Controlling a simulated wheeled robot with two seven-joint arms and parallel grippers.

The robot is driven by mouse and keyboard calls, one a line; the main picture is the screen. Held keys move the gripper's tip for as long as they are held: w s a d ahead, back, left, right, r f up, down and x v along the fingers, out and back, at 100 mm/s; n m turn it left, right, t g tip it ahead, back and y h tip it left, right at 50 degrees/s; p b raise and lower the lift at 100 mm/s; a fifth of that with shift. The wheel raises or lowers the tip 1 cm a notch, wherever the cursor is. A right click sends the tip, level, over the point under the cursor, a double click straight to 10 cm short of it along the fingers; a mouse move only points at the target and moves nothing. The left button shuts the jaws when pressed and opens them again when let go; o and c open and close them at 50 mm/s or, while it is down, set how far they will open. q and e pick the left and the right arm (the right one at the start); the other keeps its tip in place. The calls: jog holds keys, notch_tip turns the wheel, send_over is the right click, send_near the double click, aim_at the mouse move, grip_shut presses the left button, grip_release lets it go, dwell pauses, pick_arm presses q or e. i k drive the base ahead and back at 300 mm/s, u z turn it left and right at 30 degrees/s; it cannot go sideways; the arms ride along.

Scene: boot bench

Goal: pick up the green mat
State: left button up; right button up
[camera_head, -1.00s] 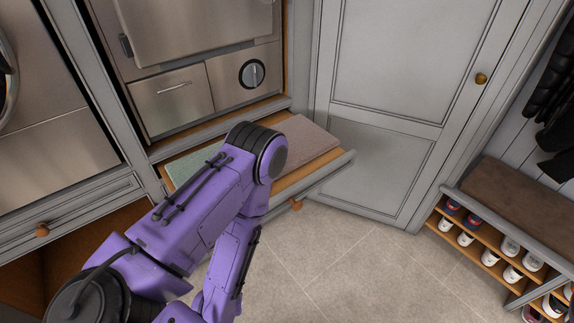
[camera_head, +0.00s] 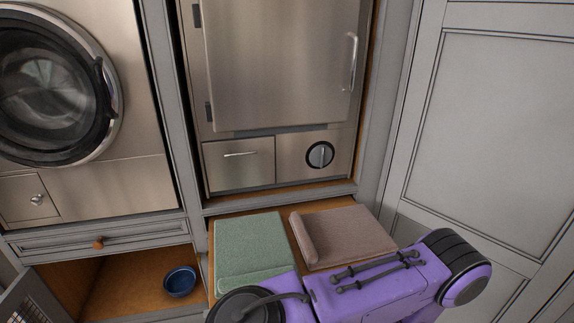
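The green mat (camera_head: 252,244) lies folded or rolled at its near end in the left part of an open wooden drawer (camera_head: 311,208) below the steel appliance. A purple arm of mine crosses the lower right and covers the drawer's front and part of the mat's near edge. Neither of my grippers shows in the head view, so I cannot see whether either holds anything.
A brownish-pink mat (camera_head: 346,237) lies in the same drawer, right of the green one. A blue bowl (camera_head: 180,281) sits in the open lower cabinet at left. A closed drawer with an orange knob (camera_head: 98,243) is above it. A grey door panel (camera_head: 490,130) stands at right.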

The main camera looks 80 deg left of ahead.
aim_at(249, 250)
jog(key=u, duration=0.05)
jog(key=i, duration=0.8)
jog(key=u, duration=2.75)
